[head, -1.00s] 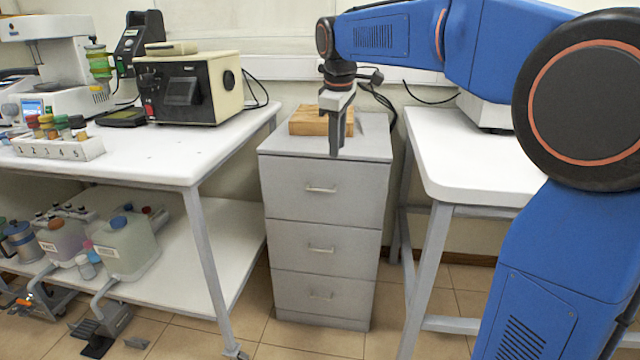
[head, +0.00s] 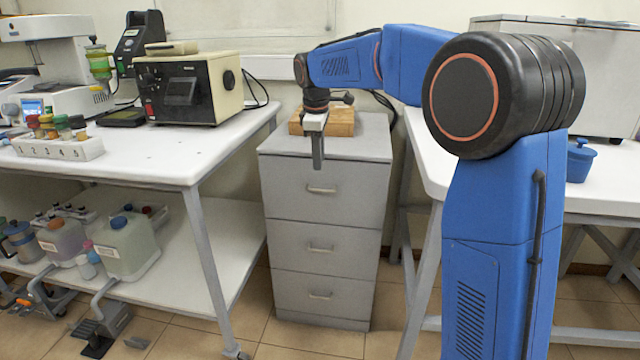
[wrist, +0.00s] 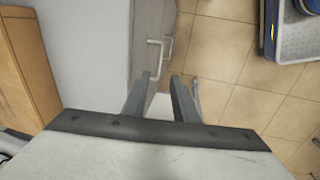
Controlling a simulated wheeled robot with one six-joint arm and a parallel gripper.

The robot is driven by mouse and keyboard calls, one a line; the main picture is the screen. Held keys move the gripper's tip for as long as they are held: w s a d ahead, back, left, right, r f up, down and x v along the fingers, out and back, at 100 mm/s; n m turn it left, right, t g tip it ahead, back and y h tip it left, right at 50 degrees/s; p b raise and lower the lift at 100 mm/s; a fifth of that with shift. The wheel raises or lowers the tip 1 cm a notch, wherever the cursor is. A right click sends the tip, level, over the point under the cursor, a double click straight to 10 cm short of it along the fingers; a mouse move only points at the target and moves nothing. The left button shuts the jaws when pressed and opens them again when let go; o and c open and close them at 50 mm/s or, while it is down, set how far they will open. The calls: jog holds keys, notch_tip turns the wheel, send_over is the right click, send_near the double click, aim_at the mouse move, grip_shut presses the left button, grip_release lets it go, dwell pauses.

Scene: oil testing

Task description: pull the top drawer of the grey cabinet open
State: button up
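The grey cabinet (head: 278,240) stands between two white tables, with its three drawers shut. The top drawer (head: 285,190) has a pale bar handle (head: 321,189). My gripper (head: 317,164) points down in front of the top drawer's upper part, above the handle. In the wrist view my gripper (wrist: 163,82) has its two fingers apart with nothing between them. The handle (wrist: 155,58) shows just beyond the fingertips there, not gripped. Whether a finger touches the drawer front I cannot tell.
A wooden block (head: 341,122) lies on the cabinet top, behind my gripper. The left white table (head: 170,150) bears instruments and bottles. The right white table (head: 600,195) holds a blue pot (head: 580,160). Tiled floor (head: 290,335) in front of the cabinet is clear.

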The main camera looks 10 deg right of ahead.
aim_at(320, 182)
jog(key=f, duration=0.3)
jog(key=w+f, duration=0.1)
jog(key=f, duration=0.5)
jog(key=shift+w+d+f, duration=0.3)
jog(key=shift+d+f, duration=0.05)
jog(key=shift+d, duration=0.05)
grip_shut()
dwell(1.0)
